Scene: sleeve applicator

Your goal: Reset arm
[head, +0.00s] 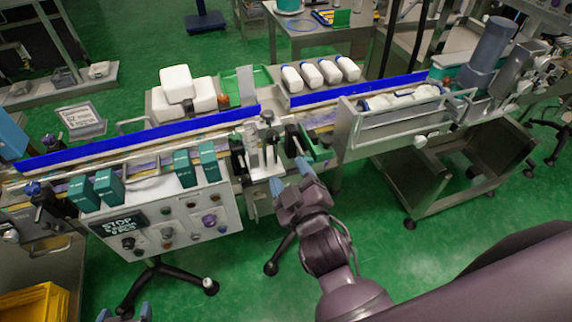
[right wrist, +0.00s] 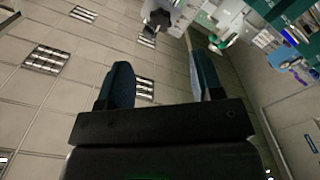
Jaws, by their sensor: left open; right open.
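My right arm reaches in from the lower right of the head view. Its gripper (head: 291,177) is open and empty, with its blue fingertips just in front of the conveyor's near edge. In the right wrist view the two dark blue fingers of this gripper (right wrist: 162,82) stand apart with nothing between them, facing ceiling panels and lights. Only the blue fingertips of my left gripper (head: 125,313) show at the bottom left edge of the head view. They are apart, and the rest of that arm is out of view.
A conveyor with blue rails (head: 140,138) crosses the view. A control panel (head: 165,222) with knobs and a STOP label stands at its front. White bottles (head: 320,72) lie behind it. A yellow crate (head: 35,303) is at lower left. Green floor (head: 245,290) is clear between the grippers.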

